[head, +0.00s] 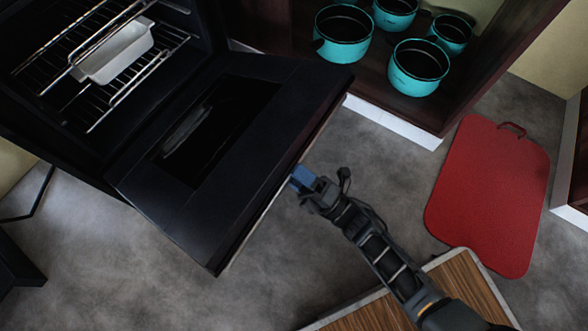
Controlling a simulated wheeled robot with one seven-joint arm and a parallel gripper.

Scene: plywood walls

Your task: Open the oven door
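The black oven (62,135) is at the upper left, with wire racks and a white dish (115,53) inside. Its door (130,182) is swung down and stands wide open, its inner side and dark window facing up. My gripper (299,177) is at the right outer edge of the door, with its blue fingertip close against that edge. I cannot tell whether it touches the door or the handle. The handle is hidden on the underside of the door. The gap between the fingers is not visible.
Several turquoise pots (341,34) stand in an open dark cabinet (460,85) at the upper right. A red board (490,195) lies on the grey floor. A wooden-topped surface (372,312) is at the bottom, under my arm. Clear floor (290,265) shows below the door.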

